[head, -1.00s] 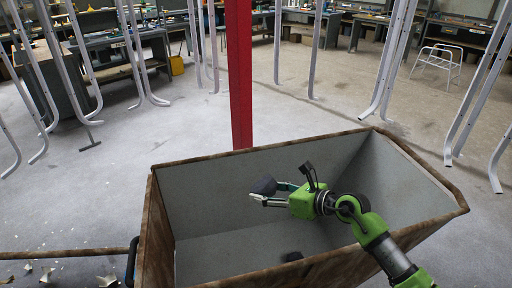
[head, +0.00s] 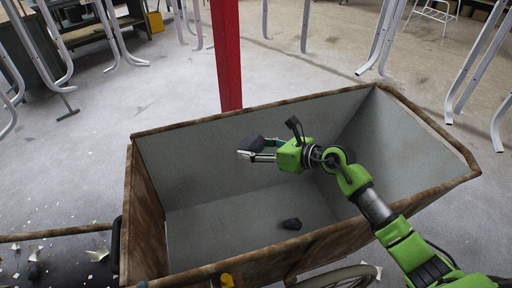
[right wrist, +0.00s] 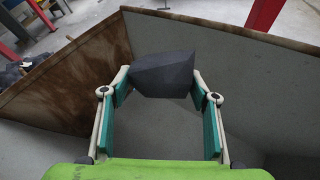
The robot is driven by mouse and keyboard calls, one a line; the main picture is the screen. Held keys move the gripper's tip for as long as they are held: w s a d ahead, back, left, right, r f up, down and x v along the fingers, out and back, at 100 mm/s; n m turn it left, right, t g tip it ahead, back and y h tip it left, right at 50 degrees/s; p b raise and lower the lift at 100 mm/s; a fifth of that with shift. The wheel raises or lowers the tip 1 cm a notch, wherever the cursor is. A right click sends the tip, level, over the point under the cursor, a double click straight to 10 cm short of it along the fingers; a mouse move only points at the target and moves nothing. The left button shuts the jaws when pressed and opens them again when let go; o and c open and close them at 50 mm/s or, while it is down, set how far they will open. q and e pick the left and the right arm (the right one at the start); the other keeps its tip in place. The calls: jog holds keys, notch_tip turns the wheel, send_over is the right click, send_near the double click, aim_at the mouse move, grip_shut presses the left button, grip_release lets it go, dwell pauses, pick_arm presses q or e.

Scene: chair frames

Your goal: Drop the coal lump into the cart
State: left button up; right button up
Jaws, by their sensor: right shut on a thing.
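A dark coal lump (head: 252,143) is between the fingertips of my right gripper (head: 262,150). The gripper is shut on it and holds it over the inside of the cart, above the floor of the cart. The right wrist view shows the lump (right wrist: 163,74) between the two fingers. The cart (head: 300,103) is an open, rusty-edged box with grey inner walls. Another dark lump (head: 292,223) lies on the cart floor, below and to the right of the gripper. My left gripper is not in view.
A red post (head: 226,60) stands just behind the cart. Grey chair frames (head: 388,35) hang around at the back left and right.

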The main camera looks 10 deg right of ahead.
jog(key=shift+f, duration=0.4)
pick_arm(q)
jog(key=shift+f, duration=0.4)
pick_arm(e)
jog(key=o, duration=1.3)
jog(key=shift+s+d+r, duration=0.15)
jog(key=shift+s+d, duration=0.15)
jog(key=shift+d, duration=0.1)
jog(key=v, duration=1.1)
jog(key=shift+r, duration=0.15)
jog(key=shift+a, duration=0.1)
